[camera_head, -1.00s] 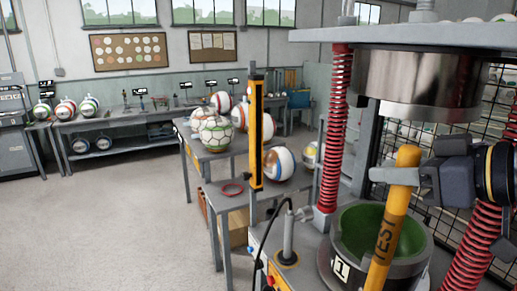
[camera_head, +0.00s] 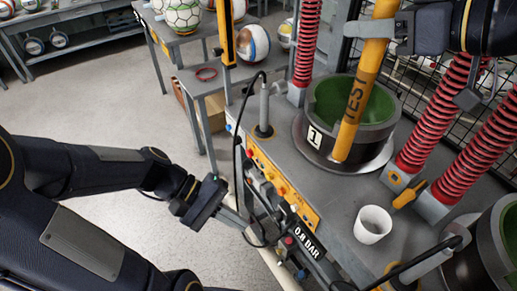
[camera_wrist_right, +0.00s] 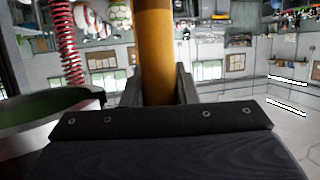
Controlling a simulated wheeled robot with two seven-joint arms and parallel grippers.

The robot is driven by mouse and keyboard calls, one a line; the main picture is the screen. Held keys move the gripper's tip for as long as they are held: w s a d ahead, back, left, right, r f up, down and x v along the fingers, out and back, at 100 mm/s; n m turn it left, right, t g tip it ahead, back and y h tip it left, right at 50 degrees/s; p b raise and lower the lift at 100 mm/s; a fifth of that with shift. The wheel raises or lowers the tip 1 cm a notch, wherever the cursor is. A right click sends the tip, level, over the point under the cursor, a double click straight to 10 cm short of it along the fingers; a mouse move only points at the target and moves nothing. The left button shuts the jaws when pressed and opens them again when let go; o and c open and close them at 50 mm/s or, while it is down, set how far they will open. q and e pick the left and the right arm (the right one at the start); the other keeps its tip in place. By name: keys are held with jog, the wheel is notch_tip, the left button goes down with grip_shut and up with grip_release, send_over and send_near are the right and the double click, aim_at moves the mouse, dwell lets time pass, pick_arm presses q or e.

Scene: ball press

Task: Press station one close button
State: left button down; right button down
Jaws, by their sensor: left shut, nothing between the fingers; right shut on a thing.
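The station one mould (camera_head: 345,115) is a round grey pot with a green inside and a "1" label, on the press table. Below it, on the front face, is a yellow control panel (camera_head: 283,185) with several small buttons; which one is the close button is too small to tell. My left gripper (camera_head: 228,207) is shut and empty, close to the left of the panel's lower part. My right gripper (camera_head: 384,30) is shut on a yellow stick marked TEST (camera_head: 362,90), held slanting in front of the mould. The stick also shows in the right wrist view (camera_wrist_right: 156,50).
A white cup (camera_head: 373,224) stands on the press table, right of the panel. Red springs (camera_head: 440,110) and a second mould (camera_head: 497,240) are at the right. Black hoses hang before the panel. The floor (camera_head: 90,100) at left is clear.

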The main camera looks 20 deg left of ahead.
aim_at(267, 178)
pick_arm(q)
jog(key=w+a+f+n+t, duration=0.4)
jog(key=a+f+n+t, duration=0.1)
jog(key=n, duration=0.5)
jog(key=w+a+f+n+t, duration=0.5)
jog(key=a+f+n+t, duration=0.1)
jog(key=f+n+t, duration=0.2)
jog(key=shift+f+n+t+y, duration=0.3)
jog(key=shift+f+n, duration=0.5)
jog(key=shift+n, duration=0.1)
jog(key=shift+w, duration=0.1)
jog(key=x, duration=1.4)
